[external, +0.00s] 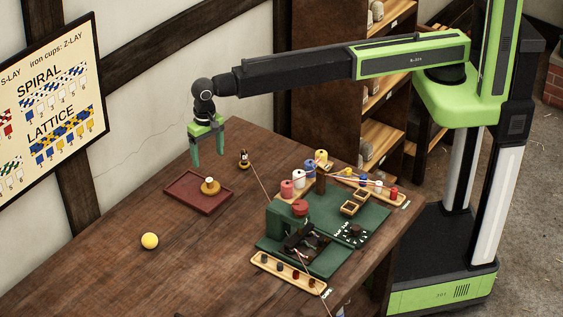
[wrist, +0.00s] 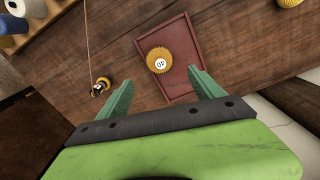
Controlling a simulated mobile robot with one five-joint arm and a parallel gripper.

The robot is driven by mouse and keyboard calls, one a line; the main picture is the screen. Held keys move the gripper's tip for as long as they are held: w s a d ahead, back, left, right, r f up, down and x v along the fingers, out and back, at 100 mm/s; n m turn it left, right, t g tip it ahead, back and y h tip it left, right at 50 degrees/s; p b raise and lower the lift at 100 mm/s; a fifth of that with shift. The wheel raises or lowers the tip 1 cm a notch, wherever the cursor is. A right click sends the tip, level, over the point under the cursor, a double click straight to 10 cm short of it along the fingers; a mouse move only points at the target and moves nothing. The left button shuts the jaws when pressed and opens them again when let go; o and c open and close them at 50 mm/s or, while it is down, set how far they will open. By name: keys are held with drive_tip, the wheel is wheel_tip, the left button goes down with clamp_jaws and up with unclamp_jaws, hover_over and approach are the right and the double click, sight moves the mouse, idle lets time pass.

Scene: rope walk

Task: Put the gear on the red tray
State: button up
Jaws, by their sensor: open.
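The gear (external: 210,188) is brass-yellow with a raised white-topped hub. It rests on the red tray (external: 184,198). In the wrist view the gear (wrist: 159,67) shows a toothed rim and a marked white top, inside the dark red border of the tray (wrist: 176,27). My gripper (external: 208,160) points down above the tray, open and empty, its green fingers apart from the gear. In the wrist view the fingertips of my gripper (wrist: 160,79) show below the gear, with nothing between them.
A green board (external: 375,222) with spools and wooden trays fills the right. The table's left front is clear.

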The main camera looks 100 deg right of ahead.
drive_tip(key=s+d+n, duration=0.4)
drive_tip(key=s+d, duration=0.1)
drive_tip(key=s, duration=0.6)
drive_tip(key=s+d+r+n, duration=0.1)
drive_tip(key=s+d+n, duration=0.2)
drive_tip(key=s, duration=0.8)
drive_tip(key=s+d+n, duration=0.4)
drive_tip(key=s+d, duration=0.4)
drive_tip(key=s, duration=0.2)
drive_tip(key=shift+s+r+n, duration=0.3)
drive_tip(key=shift+s, duration=0.1)
